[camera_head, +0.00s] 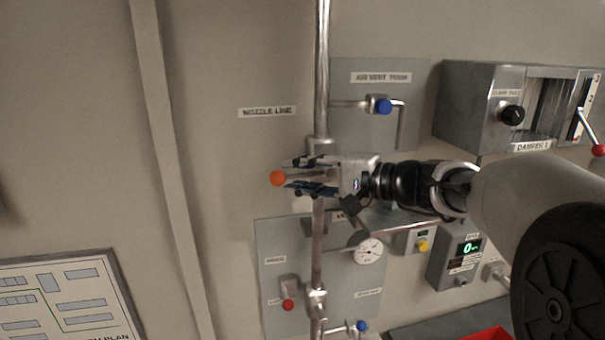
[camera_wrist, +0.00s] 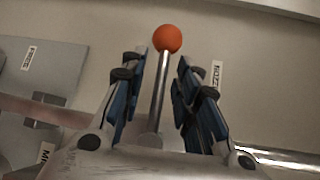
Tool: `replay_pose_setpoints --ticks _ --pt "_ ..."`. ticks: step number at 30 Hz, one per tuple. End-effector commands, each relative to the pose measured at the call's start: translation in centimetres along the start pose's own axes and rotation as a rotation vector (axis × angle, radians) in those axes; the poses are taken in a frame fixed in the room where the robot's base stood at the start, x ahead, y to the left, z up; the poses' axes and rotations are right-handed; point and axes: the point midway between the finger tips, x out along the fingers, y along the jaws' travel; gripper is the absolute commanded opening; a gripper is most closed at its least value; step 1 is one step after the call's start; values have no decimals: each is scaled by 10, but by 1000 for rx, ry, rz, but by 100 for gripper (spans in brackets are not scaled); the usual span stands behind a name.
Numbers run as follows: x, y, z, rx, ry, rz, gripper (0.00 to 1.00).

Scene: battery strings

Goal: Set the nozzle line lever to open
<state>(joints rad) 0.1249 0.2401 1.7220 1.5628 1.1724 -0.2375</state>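The nozzle line lever shows an orange ball knob (camera_head: 278,178) just left of the vertical pipe, beneath the NOZZLE LINE label (camera_head: 267,112). In the wrist view the knob (camera_wrist: 168,38) tops a thin metal rod (camera_wrist: 159,90). My gripper (camera_head: 287,174) reaches in from the right at the lever. In the wrist view my gripper (camera_wrist: 160,75) is open, with one blue-padded finger on each side of the rod and visible gaps to both. The knob lies just beyond the fingertips. The valve body is mostly hidden behind my gripper.
A vertical pipe (camera_head: 321,70) runs behind my gripper. A blue knob (camera_head: 379,104) on the vent piping is above right, and a gauge (camera_head: 368,251) is below right. A red knob (camera_head: 288,305) is below. The wall left of the lever is clear.

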Motion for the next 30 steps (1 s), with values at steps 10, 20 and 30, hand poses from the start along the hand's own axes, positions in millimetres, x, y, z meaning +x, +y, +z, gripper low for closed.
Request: replay_pose_setpoints --ticks 10,20,30 --pt "0 0 0 0 0 0 17" --pt "0 0 0 0 -1 1 0" --pt "0 1 1 0 -2 2 0"
